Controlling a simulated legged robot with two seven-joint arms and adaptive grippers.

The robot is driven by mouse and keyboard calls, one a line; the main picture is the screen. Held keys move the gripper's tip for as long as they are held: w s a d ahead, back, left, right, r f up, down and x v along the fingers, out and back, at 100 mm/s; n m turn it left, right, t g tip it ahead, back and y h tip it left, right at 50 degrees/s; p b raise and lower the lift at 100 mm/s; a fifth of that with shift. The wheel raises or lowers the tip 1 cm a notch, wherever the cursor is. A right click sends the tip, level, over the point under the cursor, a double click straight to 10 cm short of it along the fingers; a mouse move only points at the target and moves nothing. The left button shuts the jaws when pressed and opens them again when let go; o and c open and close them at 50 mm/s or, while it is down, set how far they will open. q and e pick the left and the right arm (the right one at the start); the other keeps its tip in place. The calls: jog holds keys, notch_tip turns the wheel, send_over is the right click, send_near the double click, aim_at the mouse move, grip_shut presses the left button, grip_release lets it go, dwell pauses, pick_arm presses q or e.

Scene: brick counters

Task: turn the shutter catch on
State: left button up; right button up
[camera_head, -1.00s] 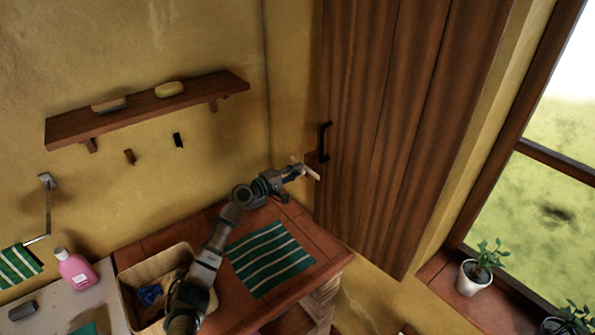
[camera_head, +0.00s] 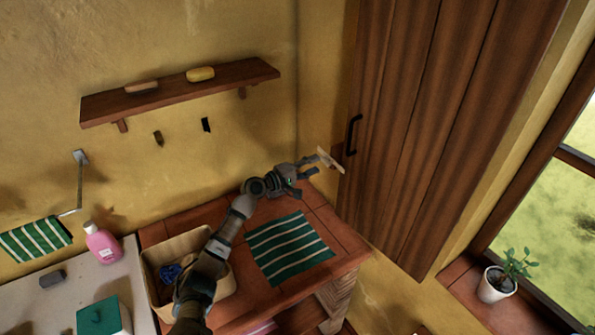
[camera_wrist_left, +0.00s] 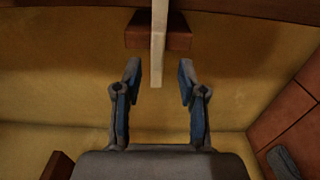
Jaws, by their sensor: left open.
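The shutter catch (camera_head: 329,160) is a pale wooden bar beside the left edge of the brown plank shutter (camera_head: 400,130), below its black handle. It slants down to the right in the head view. In the left wrist view the catch (camera_wrist_left: 158,45) points straight down in front of a reddish-brown block (camera_wrist_left: 178,32). My left gripper (camera_head: 314,167) is open and empty just left of the catch. In the wrist view its fingertips (camera_wrist_left: 159,72) lie either side of the bar's end, with a gap on both sides. My right gripper is out of sight.
A black handle (camera_head: 353,135) stands out from the shutter just above the catch. A wall shelf (camera_head: 180,92) with two soap bars is at upper left. Below are a striped green cloth (camera_head: 290,248), a basket (camera_head: 165,255) and a pink bottle (camera_head: 102,243). A potted plant (camera_head: 496,285) stands on the window sill.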

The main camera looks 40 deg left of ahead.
pick_arm(q)
jog(key=v, duration=0.8)
jog(key=shift+a, duration=0.35)
jog(key=shift+d+f, duration=0.1)
